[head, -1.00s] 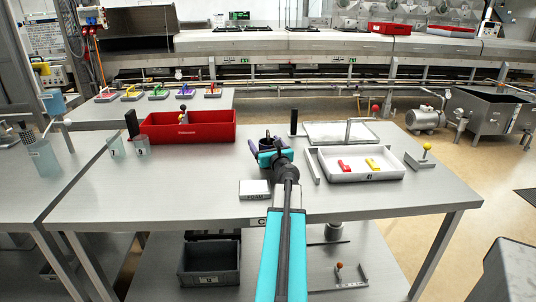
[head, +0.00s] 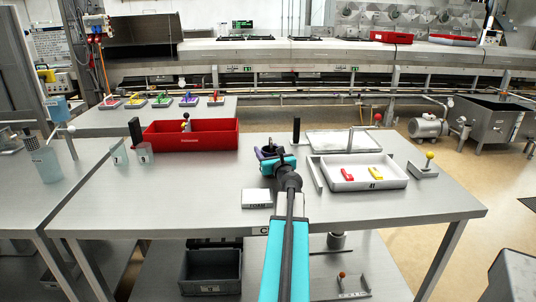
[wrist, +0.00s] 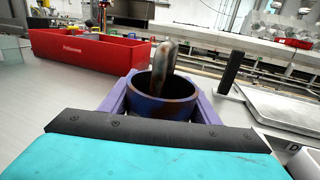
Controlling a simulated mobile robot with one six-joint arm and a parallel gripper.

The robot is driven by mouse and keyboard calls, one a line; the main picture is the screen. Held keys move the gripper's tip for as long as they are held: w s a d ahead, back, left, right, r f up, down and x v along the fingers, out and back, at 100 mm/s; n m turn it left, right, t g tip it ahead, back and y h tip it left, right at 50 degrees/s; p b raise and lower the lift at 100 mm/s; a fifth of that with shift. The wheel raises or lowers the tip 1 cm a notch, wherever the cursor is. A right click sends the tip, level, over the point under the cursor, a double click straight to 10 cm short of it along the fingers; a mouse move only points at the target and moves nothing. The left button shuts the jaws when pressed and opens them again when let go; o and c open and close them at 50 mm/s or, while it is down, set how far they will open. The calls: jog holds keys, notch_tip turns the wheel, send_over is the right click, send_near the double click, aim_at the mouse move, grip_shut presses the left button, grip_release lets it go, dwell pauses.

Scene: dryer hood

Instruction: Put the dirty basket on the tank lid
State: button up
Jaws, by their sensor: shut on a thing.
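My gripper (head: 268,153) is over the middle of the steel table. It is shut on the dirty basket, a small round dark-blue cup with brown stains. The basket (wrist: 168,106) sits between the purple fingers in the wrist view, with a rusty, stained handle standing up from it. In the head view the basket is small and partly hidden by the gripper. A flat pale plate (head: 335,143) lies at the back right of the table, right of the basket. It may be the tank lid, but I cannot tell for sure. It also shows in the wrist view (wrist: 285,112).
A black upright post (head: 296,130) stands between basket and plate. A white tray (head: 375,184) with red and yellow pieces sits in front of the plate. A red bin (head: 215,142) is at the back left. A white block (head: 256,199) lies left of my arm.

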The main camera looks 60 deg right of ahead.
jog(key=shift+r, duration=0.75)
jog(key=s+a+r+b, duration=0.1)
jog(key=s+a, duration=0.1)
jog(key=s, duration=0.4)
jog(key=s+a+r+b, duration=0.1)
jog(key=s+a+b, duration=0.1)
jog(key=s, duration=0.4)
jog(key=shift+s+a+r, duration=0.3)
jog(key=shift+s+a, duration=0.05)
jog(key=shift+a, duration=0.2)
jog(key=b, duration=0.2)
jog(key=s+b, duration=0.1)
jog(key=b, duration=0.2)
jog(key=shift+s+a+r+b, duration=0.1)
jog(key=shift+s+a+b, duration=0.1)
jog(key=shift+a+b, duration=0.1)
jog(key=shift+s+a+b, duration=0.15)
jog(key=shift+s+b, duration=0.1)
jog(key=shift+b, duration=0.55)
jog(key=shift+s+r, duration=0.1)
jog(key=shift+r, duration=0.15)
